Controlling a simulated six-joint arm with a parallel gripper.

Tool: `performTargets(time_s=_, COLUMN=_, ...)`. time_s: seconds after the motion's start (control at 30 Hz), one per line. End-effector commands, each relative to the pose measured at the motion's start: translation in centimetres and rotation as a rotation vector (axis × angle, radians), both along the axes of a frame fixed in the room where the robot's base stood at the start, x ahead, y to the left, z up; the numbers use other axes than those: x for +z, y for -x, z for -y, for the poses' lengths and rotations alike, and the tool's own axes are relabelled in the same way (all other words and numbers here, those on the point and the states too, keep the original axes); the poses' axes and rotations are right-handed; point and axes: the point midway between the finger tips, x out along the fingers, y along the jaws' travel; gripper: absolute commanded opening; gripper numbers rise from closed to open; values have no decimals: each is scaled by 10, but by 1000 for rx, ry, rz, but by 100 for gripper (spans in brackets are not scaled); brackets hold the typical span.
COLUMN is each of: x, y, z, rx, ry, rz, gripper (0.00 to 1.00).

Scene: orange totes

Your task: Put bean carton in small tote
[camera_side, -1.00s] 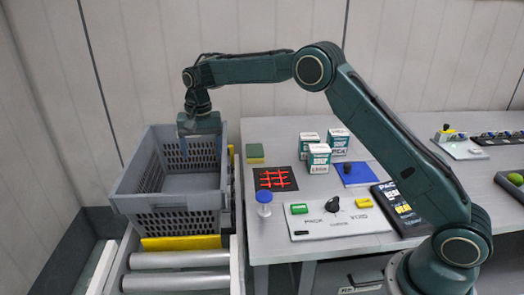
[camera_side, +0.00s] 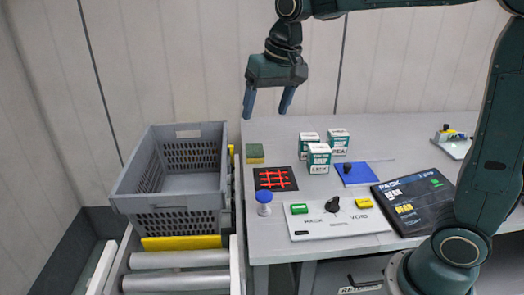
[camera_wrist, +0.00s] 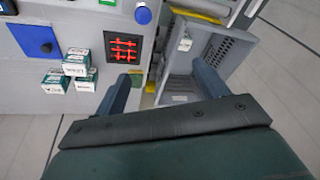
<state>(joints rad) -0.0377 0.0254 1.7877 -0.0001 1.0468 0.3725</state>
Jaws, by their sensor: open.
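Three white-and-green cartons stand in a cluster on the table: a left one (camera_side: 308,143), a right one (camera_side: 338,142) and a front one (camera_side: 318,158). Their small labels are too blurred to tell surely which is bean. They also show at the left of the wrist view (camera_wrist: 76,62). A grey slatted tote (camera_side: 172,194) stands left of the table, and in the wrist view (camera_wrist: 178,90) it is right of centre. My gripper (camera_side: 266,104) is open and empty, raised above the table's back left part. Its fingers also show in the wrist view (camera_wrist: 162,78).
A black pad with a red grid (camera_side: 275,179), a green-and-yellow block (camera_side: 255,153), a blue-topped post (camera_side: 264,203), a control panel (camera_side: 335,217) and a blue plate (camera_side: 365,173) surround the cartons. A black display (camera_side: 412,203) lies to the right. Rollers (camera_side: 180,260) lie before the tote.

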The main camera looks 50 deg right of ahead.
Motion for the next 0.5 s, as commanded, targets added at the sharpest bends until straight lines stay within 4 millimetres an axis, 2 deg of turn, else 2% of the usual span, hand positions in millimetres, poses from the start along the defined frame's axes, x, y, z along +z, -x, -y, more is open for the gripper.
performTargets(time_s=0.03, x=4, y=14, z=2, rx=15, ry=5, rz=14, gripper=73)
performTargets(time_s=0.23, x=10, y=65, z=6, rx=80, ry=28, rz=59, gripper=73)
performTargets(time_s=0.5, x=2, y=132, z=11, rx=170, ry=64, rz=119, gripper=73)
